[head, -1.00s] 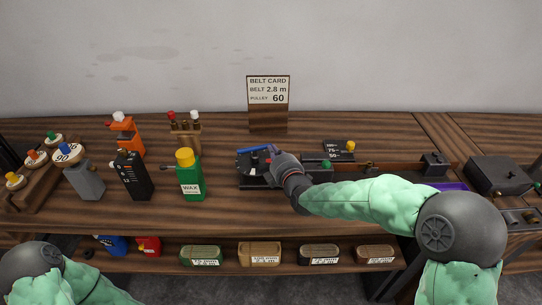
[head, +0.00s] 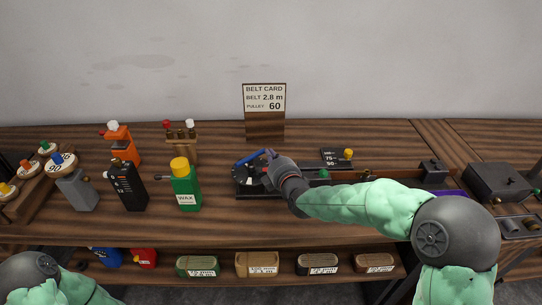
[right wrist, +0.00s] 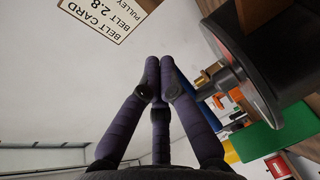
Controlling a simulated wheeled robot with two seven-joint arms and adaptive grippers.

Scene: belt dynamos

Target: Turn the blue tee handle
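The blue tee handle (head: 248,157) lies as a tilted blue bar over a dark round device (head: 246,175) in the middle of the bench. My right gripper (head: 270,158) is at the right end of the bar and hides part of the device. In the right wrist view my right gripper's fingertips (right wrist: 157,70) are together with nothing visible between them. A blue piece (right wrist: 204,92) shows just right of the fingers, beside a large dark disc (right wrist: 243,72). I cannot tell whether the fingers touch the handle. My left gripper is outside the view.
A belt card (head: 264,98) stands behind the device. A long dark tray with a green knob (head: 324,174) is right. Bench space in front of the device is clear.

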